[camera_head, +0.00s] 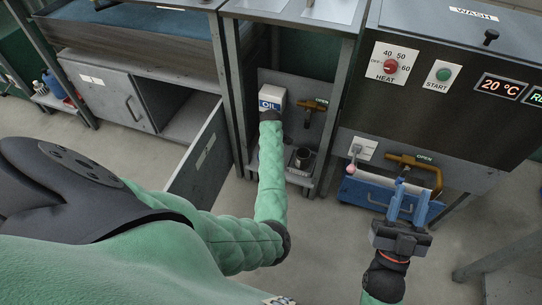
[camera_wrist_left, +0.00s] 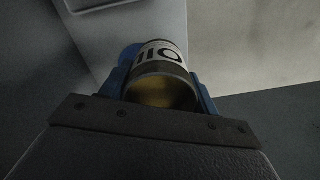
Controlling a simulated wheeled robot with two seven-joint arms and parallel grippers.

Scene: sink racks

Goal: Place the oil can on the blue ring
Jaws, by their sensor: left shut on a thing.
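The oil can (camera_wrist_left: 160,52) is a cylinder with a white band lettered OIL, a dark rim and a yellowish end facing the wrist camera. My left gripper (camera_wrist_left: 160,90) is shut on it, with a blue finger on each side.
A dark open cylinder (camera_head: 302,157) stands on the low shelf (camera_head: 297,177). An open cabinet door (camera_head: 203,155) juts out left of my forearm.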

